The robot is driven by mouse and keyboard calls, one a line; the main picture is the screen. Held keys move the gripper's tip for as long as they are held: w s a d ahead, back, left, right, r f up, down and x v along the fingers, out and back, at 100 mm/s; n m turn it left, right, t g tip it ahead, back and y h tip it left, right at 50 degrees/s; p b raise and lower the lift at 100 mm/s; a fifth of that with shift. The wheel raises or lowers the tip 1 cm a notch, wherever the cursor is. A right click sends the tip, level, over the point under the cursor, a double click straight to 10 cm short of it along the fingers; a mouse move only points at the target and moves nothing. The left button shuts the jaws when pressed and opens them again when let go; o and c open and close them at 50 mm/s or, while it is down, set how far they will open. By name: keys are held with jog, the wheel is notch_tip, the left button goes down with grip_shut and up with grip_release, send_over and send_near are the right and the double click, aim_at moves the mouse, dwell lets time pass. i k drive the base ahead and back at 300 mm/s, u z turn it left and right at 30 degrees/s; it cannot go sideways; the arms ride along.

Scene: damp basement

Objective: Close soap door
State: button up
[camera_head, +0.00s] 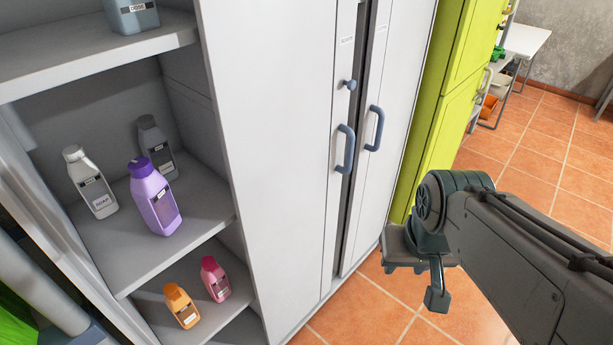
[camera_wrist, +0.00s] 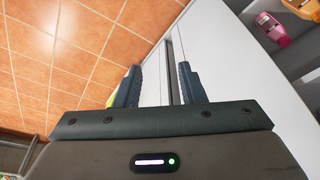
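A tall white cabinet has two narrow door faces side by side: a left door (camera_head: 338,205) and a right door (camera_head: 375,175). Each has a blue upright handle, the left handle (camera_head: 344,150) and the right handle (camera_head: 375,128). A dark vertical gap runs between the doors, so at least one seems slightly ajar; I cannot tell which. Their small labels are too small to read. My gripper (camera_head: 415,284) is low in front of the right door, apart from the handles. In the wrist view my gripper (camera_wrist: 160,70) is open and empty, with the dark gap in sight between its fingers.
Left of a wide white panel (camera_head: 265,130), open shelves hold a purple bottle (camera_head: 155,195), a white soap bottle (camera_head: 90,182), a grey bottle (camera_head: 157,147), an orange bottle (camera_head: 181,305) and a pink bottle (camera_head: 215,279). A lime-green cabinet (camera_head: 448,90) stands at right. The tiled floor (camera_head: 555,165) is open.

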aim_at(277, 70)
jog(key=u, duration=0.3)
jog(key=i, duration=0.55)
jog(key=u, duration=0.35)
jog(key=k, duration=1.3)
jog(key=z, duration=0.6)
jog(key=i, duration=1.45)
jog(key=u, duration=0.4)
